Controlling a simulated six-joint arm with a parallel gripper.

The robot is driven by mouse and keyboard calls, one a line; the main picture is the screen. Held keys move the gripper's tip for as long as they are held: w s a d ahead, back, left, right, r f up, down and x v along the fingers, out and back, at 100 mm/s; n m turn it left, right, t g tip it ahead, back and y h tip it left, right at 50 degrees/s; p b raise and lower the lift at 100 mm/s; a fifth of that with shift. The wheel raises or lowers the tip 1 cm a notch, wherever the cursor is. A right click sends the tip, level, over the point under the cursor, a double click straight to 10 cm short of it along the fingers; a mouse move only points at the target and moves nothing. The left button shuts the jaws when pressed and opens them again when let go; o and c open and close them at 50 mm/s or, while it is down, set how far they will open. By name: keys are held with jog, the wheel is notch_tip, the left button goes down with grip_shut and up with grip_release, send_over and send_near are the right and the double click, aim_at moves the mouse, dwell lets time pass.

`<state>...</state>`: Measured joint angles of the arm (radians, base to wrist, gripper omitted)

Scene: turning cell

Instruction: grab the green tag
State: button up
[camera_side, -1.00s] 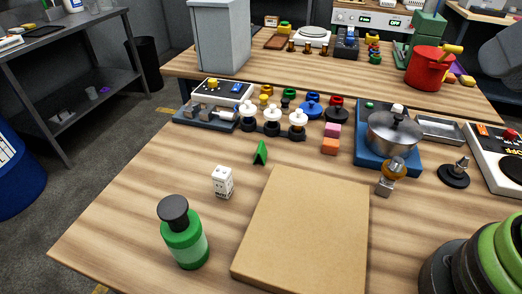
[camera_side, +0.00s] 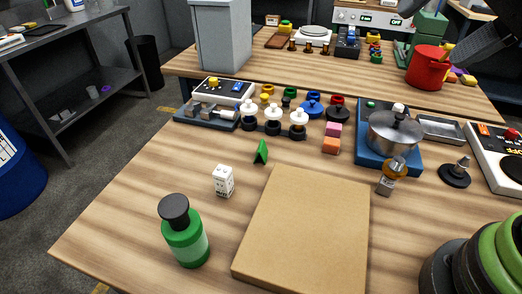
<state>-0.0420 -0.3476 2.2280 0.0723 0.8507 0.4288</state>
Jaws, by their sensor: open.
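The green tag (camera_side: 261,152) is a small folded, tent-like piece standing on the wooden bench. It is behind the white printed block and left of the brown board's far edge. My gripper (camera_side: 428,34) comes in at the upper right, dark grey and partly cut off by the frame. Its jaws are apart and I see nothing held between them.
A green bottle (camera_side: 185,232), a white printed block (camera_side: 223,181) and a brown board (camera_side: 305,230) lie nearer. Bench left of the tag is clear.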

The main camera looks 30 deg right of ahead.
jog(key=w+a+f+m+g, duration=0.1)
jog(key=w+f+m, duration=0.15)
jog(key=w, duration=0.25)
jog(key=w+a+f+m, duration=0.1)
jog(key=w+a+m, duration=0.1)
jog(key=w+m, duration=0.25)
jog(key=m+g+y, duration=0.1)
jog(key=m+g, duration=0.1)
jog(key=m, duration=0.4)
send_near(261, 145)
jog(key=f+m, duration=0.1)
jog(key=a+f+m, duration=0.1)
jog(key=f+m, duration=0.1)
jog(key=shift+w+a+f+m, duration=0.2)
jog(key=shift+w+a+m, duration=0.1)
jog(key=shift+w+a, duration=0.1)
jog(key=shift+d+x, duration=0.15)
jog(key=shift+x, duration=1.4)
jog(key=shift+d+x, duration=0.15)
jog(key=shift+x, duration=1.35)
jog(key=shift+w+f, duration=0.1)
jog(key=c, duration=1)
